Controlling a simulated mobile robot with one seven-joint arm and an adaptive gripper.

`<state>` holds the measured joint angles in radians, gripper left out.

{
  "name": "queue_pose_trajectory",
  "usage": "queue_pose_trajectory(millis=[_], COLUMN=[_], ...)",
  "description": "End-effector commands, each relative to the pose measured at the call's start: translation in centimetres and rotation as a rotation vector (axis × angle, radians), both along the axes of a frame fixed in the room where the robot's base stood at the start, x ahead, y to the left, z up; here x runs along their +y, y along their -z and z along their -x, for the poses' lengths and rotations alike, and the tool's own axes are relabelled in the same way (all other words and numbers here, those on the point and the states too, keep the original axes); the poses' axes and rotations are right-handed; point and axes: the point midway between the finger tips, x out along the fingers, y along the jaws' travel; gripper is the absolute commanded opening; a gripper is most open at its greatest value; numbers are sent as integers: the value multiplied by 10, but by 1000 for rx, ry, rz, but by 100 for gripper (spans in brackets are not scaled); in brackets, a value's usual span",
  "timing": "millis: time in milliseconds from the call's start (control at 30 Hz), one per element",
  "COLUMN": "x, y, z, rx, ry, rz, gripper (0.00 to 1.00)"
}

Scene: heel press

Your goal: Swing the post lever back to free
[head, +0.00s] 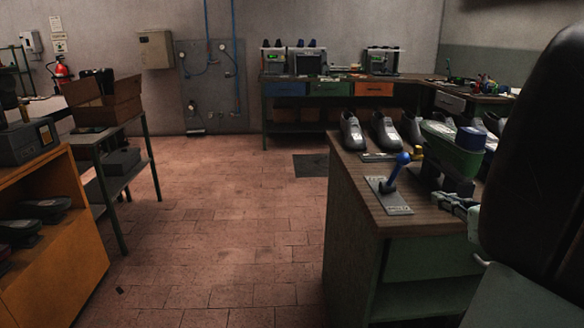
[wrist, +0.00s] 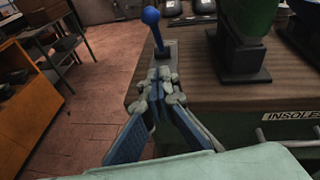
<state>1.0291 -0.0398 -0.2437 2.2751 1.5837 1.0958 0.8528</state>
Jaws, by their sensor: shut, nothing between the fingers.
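The post lever (head: 393,174) has a blue ball knob on a blue stem. It rises from a pale metal plate (head: 397,208) on the front left corner of the bench. In the head view it leans to the upper right; the plate's lettering is too small to read. In the wrist view the lever (wrist: 157,36) stands just beyond my fingertips and leans slightly left. My gripper (wrist: 162,74) is shut and empty, apart from the knob. In the head view my gripper (head: 455,202) is right of the plate, by the bench's front edge, partly cut off by my arm.
The wooden bench top (head: 352,165) carries several grey shoes (head: 385,131) and a green press-like machine (head: 452,137) right behind the lever. In the wrist view, a dark stand (wrist: 240,62) is close right of the lever. Open tiled floor (head: 230,230) is left of the bench.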

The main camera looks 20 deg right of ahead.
Motion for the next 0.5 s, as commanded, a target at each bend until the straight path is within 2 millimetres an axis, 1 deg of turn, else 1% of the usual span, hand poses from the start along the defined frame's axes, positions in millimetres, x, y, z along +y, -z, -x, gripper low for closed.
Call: queue_pose_trajectory(millis=[133, 267, 367, 500], x=[0, -1, -3, -5], y=[2, 7, 13, 22], z=[-4, -18, -37, -67], rx=[1, 1, 2, 1], ry=[-1, -3, -3, -4], rz=[1, 0, 0, 1], gripper=[0, 0, 0, 0])
